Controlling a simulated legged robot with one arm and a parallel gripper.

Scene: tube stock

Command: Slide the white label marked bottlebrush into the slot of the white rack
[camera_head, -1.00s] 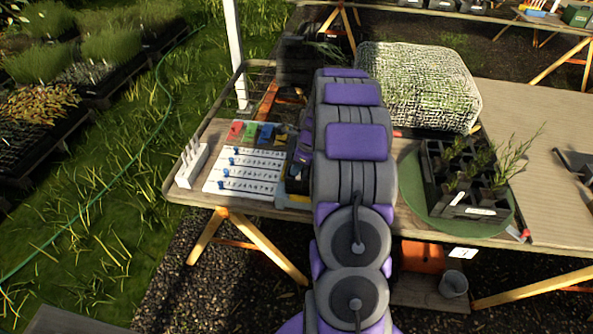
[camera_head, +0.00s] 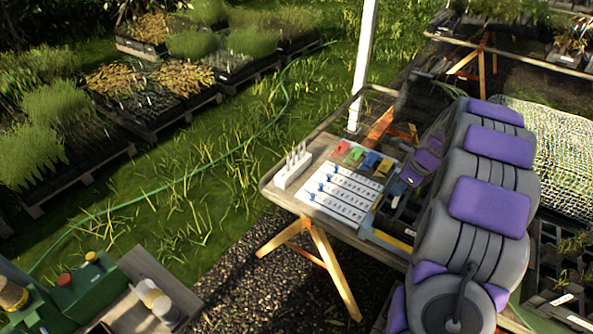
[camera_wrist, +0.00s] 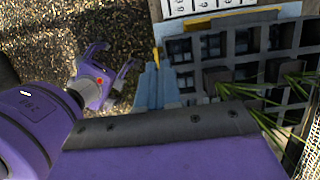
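The small white rack (camera_head: 292,170) stands at the near left corner of the wooden bench in the head view, with several thin white uprights. A white label lies on the dark pot tray at the lower right of the head view (camera_head: 562,300); its writing is too small to read, so I cannot tell whether it is the bottlebrush one. My gripper (camera_wrist: 116,56) shows in the wrist view with its purple fingers apart and nothing visible between them. Gravel lies behind it. In the head view my arm hides much of the bench's right part.
A white board (camera_head: 340,193) with blue markers and rows of figures lies beside the rack. Coloured pieces (camera_head: 362,157) lie behind it. A dark celled tray (camera_wrist: 232,72) with green leaves is right of my gripper.

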